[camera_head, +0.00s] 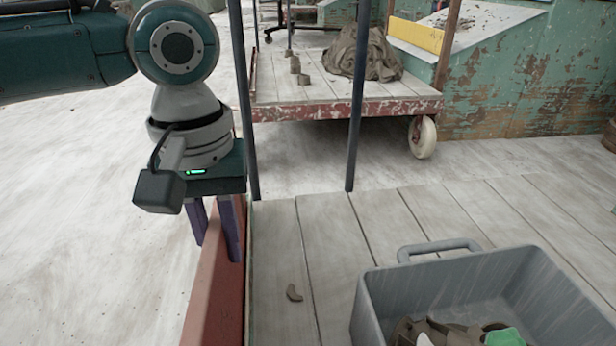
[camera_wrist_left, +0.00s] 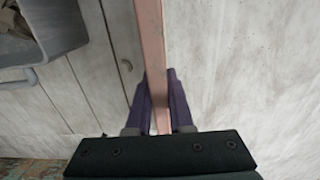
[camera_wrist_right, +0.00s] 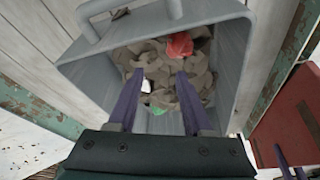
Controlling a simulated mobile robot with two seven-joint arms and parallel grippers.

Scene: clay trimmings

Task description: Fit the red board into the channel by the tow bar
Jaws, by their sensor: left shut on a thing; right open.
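My left gripper (camera_head: 220,245) is shut on the far end of the red board (camera_head: 217,300). The board runs along the left edge of the plank deck. The left wrist view shows it as a narrow pink-red strip (camera_wrist_left: 150,50) between the left fingers (camera_wrist_left: 161,95). In the right wrist view, its broad face (camera_wrist_right: 290,125) shows at the right, beside the left fingertips. I cannot make out the channel, nor whether the board sits in it. No tow bar can be told for sure. My right gripper (camera_wrist_right: 155,95) is open and empty above the grey bin.
The grey bin (camera_head: 440,275) on the deck (camera_head: 320,260) holds clay scraps, with red and green pieces. Two dark posts (camera_head: 355,110) rise at the deck's far end. Another cart (camera_head: 330,108) carries a sack behind.

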